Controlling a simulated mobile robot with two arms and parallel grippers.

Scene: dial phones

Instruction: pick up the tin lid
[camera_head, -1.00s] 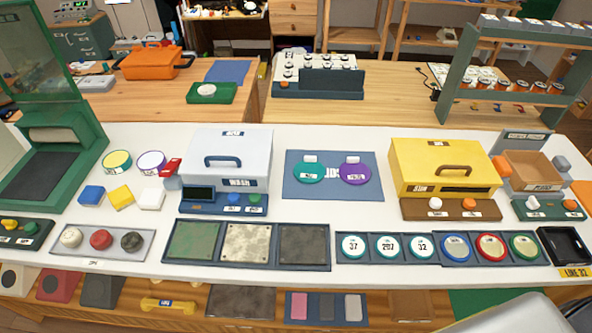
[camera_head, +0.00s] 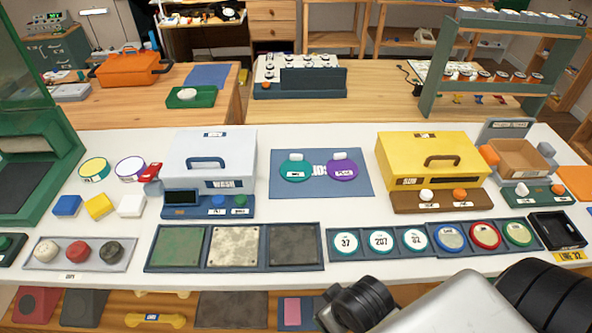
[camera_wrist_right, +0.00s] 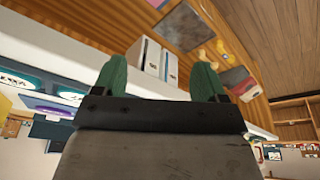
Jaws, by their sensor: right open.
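I cannot read which disc is the tin lid. On the white table, a teal disc (camera_head: 296,168) and a purple disc (camera_head: 342,168) with pale grips lie on a blue mat (camera_head: 284,190). Discs with a blue rim (camera_head: 450,237), red rim (camera_head: 485,235) and green rim (camera_head: 518,233) sit in a dark tray. My right arm enters at lower right; its wrist is at the table's front edge, below these trays. In the wrist view, my right gripper (camera_wrist_right: 160,80) is open, its green fingers apart with nothing gripped. My left gripper is out of view.
A white WASH box (camera_head: 208,150) and a yellow box (camera_head: 430,152) flank the mat. Numbered discs (camera_head: 380,241) and three panels (camera_head: 236,246) line the front. A shelf below holds a yellow handset (camera_head: 155,320).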

